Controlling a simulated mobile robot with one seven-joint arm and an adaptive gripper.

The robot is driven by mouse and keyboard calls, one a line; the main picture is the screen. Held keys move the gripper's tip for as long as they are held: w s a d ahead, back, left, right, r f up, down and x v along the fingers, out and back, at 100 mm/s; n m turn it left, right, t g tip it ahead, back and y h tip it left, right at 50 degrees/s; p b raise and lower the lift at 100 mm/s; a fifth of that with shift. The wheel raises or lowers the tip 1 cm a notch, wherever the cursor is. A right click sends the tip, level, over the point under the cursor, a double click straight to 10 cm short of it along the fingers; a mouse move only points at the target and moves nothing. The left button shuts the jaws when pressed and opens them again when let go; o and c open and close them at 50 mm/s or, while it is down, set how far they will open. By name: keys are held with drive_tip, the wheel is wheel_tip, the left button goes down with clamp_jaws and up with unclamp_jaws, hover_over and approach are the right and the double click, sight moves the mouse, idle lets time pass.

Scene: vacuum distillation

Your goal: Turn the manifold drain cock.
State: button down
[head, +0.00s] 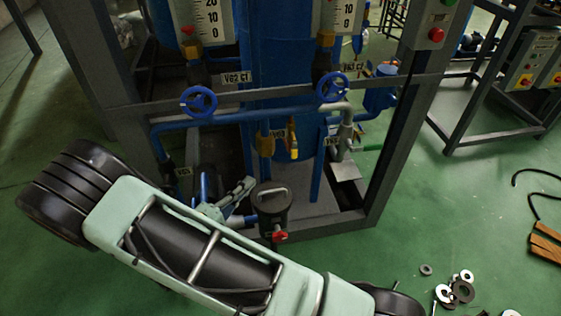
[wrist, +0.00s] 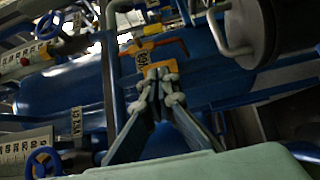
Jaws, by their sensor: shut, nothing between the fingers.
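A brass valve (head: 265,144) hangs below the blue manifold pipe (head: 240,115) in the head view, with a small tag beside it. It looks like the drain cock, though the tag is too small to read. In the wrist view an orange-brass fitting (wrist: 152,45) with a tag shows directly beyond my fingertips. My gripper (wrist: 158,75) is shut and empty, its fingertips together. They overlap the tag and fitting in the picture; I cannot tell whether they touch. In the head view my gripper (head: 246,186) is low, in front of the frame and below the valve.
Two blue handwheels (head: 199,102) (head: 333,87) sit above the manifold. A dark pot (head: 271,208) with a wire handle and red knob stands close right of my gripper. A grey frame post (head: 398,150) stands at right. Washers (head: 461,291) lie on the floor.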

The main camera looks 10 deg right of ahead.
approach(294, 150)
drive_tip(key=w+d+f, duration=0.2)
drive_tip(key=w, duration=0.4)
drive_tip(key=shift+s+d+b, duration=0.15)
drive_tip(key=shift+d+b, duration=0.25)
drive_tip(key=shift+d, duration=0.35)
